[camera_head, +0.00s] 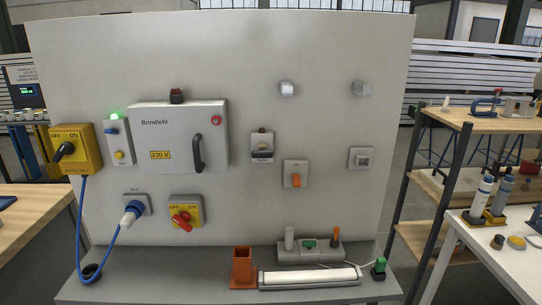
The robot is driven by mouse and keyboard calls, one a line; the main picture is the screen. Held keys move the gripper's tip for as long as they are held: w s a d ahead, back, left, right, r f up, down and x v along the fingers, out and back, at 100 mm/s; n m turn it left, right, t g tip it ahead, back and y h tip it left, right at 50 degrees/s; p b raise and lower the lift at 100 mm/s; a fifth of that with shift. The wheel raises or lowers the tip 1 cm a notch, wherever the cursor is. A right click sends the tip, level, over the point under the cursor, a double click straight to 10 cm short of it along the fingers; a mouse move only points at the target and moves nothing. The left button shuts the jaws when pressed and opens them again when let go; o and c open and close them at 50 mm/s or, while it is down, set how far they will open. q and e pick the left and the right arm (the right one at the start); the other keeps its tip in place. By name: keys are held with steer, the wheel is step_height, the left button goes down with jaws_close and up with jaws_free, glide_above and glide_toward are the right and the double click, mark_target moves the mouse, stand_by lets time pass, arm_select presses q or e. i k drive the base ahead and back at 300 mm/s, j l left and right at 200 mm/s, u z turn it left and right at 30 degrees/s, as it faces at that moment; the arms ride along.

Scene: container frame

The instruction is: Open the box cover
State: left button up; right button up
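The box cover (170,165) is the light grey front of a box labelled "Brindlefit", mounted on the upright panel left of centre. It carries a yellow 230 V label and appears closed. A dark curved handle (198,153) stands on the right part of the cover. A round red part (215,120) is at its top right corner. A dark red lamp (177,96) sits above the box. Neither of my grippers is in view.
Left of the box are a yellow switch box (75,151) and a small unit with a lit green lamp (115,116). A blue cable (82,225) hangs below. A red-handled switch (183,218) is under the box. Parts stand on the ledge (200,291).

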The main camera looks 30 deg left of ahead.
mark_target(172, 139)
steer(key=u, duration=1.55)
